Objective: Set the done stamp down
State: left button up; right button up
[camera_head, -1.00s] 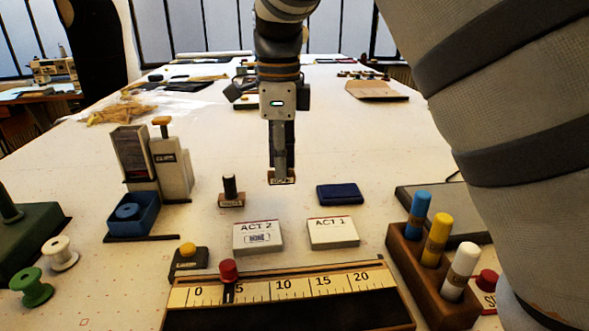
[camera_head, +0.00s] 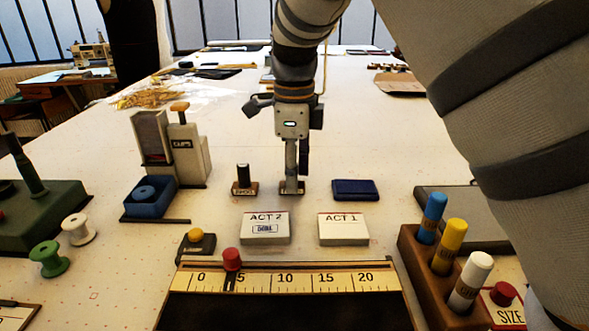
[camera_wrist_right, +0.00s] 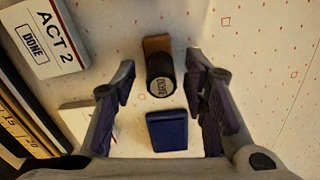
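The done stamp (camera_head: 291,188) stands upright on the table, its base showing below my right gripper (camera_head: 296,178). In the right wrist view, its dark handle with a DONE cap (camera_wrist_right: 159,84) and brown base lie between the two spread fingers of my right gripper (camera_wrist_right: 162,72). Bare table shows between handle and fingers on both sides, so the gripper is open around the stamp. In the head view the fingers hide the handle. My left gripper is not in view.
A second stamp (camera_head: 243,182) stands close on the left. A blue pad (camera_head: 355,189) lies to the right. The ACT 2 card (camera_head: 265,228), with a DONE mark, and the ACT 1 card (camera_head: 343,229) lie nearer. A marker block (camera_head: 414,262) stands at the right.

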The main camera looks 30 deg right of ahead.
jog(key=shift+r, duration=0.35)
notch_tip(320, 180, up, 12)
jog(key=shift+s+a+f+b, duration=0.15)
jog(key=shift+f+b, duration=0.05)
jog(key=shift+b, duration=0.15)
